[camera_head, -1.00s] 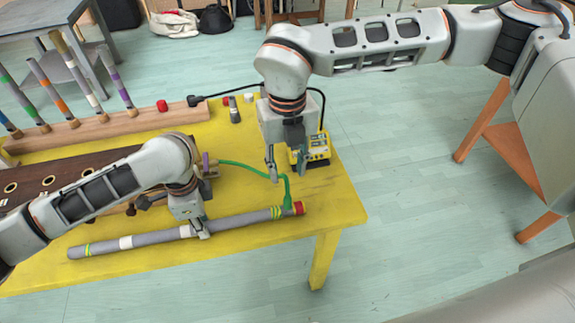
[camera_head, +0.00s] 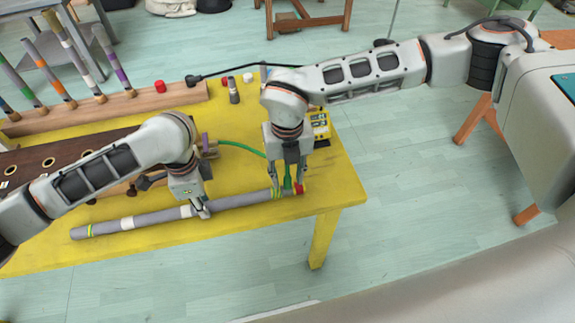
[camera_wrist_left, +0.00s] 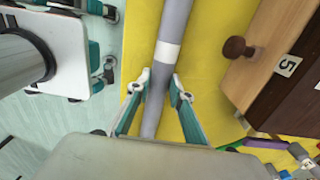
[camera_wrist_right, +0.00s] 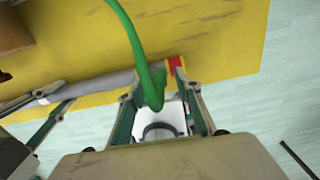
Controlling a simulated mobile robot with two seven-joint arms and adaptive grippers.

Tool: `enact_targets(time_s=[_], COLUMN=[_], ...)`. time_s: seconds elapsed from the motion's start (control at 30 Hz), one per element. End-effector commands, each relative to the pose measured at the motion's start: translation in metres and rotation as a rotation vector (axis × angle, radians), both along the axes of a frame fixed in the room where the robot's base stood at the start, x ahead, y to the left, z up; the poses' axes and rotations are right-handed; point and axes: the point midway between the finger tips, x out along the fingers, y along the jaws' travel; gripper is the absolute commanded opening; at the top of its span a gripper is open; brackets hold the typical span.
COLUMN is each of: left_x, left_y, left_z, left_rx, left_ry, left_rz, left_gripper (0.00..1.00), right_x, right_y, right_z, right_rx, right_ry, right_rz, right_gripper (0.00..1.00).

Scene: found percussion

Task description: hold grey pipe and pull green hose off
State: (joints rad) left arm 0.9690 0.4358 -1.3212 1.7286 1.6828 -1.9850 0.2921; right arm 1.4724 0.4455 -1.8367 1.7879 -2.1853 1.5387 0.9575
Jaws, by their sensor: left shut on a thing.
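The green hose (camera_head: 240,146) arches to the pipe's right end. My right gripper (camera_head: 286,188) is open there, with its fingers on either side of the hose's end (camera_wrist_right: 157,80). The hose's joint with the pipe is partly hidden by that gripper.
A yellow meter (camera_head: 320,126) stands behind my right gripper. A wooden rack (camera_head: 130,106) with coloured sticks runs along the back. The table's front edge is close to the pipe.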

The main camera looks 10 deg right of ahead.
Motion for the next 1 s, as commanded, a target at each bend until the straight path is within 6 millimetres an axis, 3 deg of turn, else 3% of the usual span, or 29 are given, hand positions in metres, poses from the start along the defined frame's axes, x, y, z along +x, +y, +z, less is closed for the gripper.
enact_targets(time_s=[0.4, 0.53, 0.57, 1.0], left_x=[0.0002, 0.0002, 0.0002, 0.0002], left_y=[-0.0001, -0.0001, -0.0001, 0.0002], left_z=[0.0004, 0.0004, 0.0004, 0.0001], left_rx=[0.000, 0.000, 0.000, 0.000], left_ry=[-0.001, -0.001, -0.001, 0.000], left_rz=[0.000, 0.000, 0.000, 0.000], left_gripper=[0.00, 0.00, 0.00, 0.00], right_x=[-0.0002, -0.0002, -0.0002, 0.0001], right_y=[-0.0001, 0.0000, 0.0000, 0.0003], right_z=[-0.0082, -0.0081, -0.0081, -0.0030], right_rx=[0.000, 0.000, 0.000, 0.001], right_ry=[0.000, 0.000, 0.000, -0.001], right_rz=[0.001, 0.001, 0.001, 0.001], right_gripper=[0.34, 0.02, 0.00, 0.00])
